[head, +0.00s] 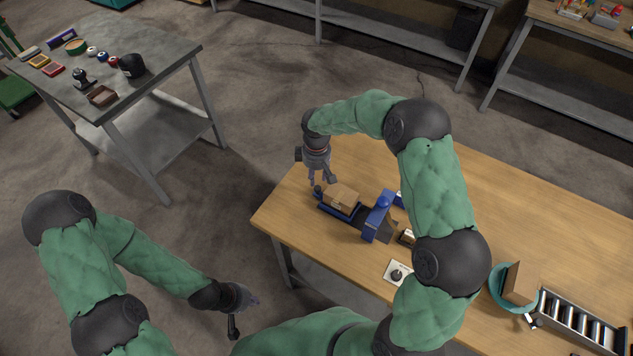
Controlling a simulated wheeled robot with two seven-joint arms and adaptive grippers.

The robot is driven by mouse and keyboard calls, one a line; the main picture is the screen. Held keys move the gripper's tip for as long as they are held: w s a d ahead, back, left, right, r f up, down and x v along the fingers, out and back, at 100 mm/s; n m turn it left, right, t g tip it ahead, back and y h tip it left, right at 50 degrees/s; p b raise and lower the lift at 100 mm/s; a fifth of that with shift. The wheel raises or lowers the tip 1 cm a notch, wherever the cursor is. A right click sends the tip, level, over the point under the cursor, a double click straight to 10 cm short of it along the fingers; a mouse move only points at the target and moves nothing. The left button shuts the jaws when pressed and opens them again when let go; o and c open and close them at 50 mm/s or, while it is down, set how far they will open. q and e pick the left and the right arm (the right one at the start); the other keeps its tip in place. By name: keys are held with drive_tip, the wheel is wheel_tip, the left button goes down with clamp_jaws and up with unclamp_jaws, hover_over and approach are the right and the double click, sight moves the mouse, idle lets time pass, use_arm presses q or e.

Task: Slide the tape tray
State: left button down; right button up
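A blue tray (328,209) sits on the wooden table (520,215) with a brown cardboard box (342,197) on it. A dark knob stands at its left end. A blue arch-shaped tape unit (380,215) stands to the right of the tray over a dark track. My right gripper (323,182) points down just above the tray's left end, by the knob. Its fingers look apart, with nothing seen between them; whether it touches the knob is unclear. My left gripper (243,304) hangs off the table at lower left, over the floor; its fingers are too small to judge.
A white plate with a dark knob (396,273) lies near the front edge. A teal ring (500,291) with a cardboard piece and a roller conveyor (580,322) are at right. My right arm covers the table's middle. A grey table (150,45) stands apart at left.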

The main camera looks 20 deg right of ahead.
wheel_tip(320, 180, up, 6)
drive_tip(key=shift+r, duration=0.25)
idle(0.5)
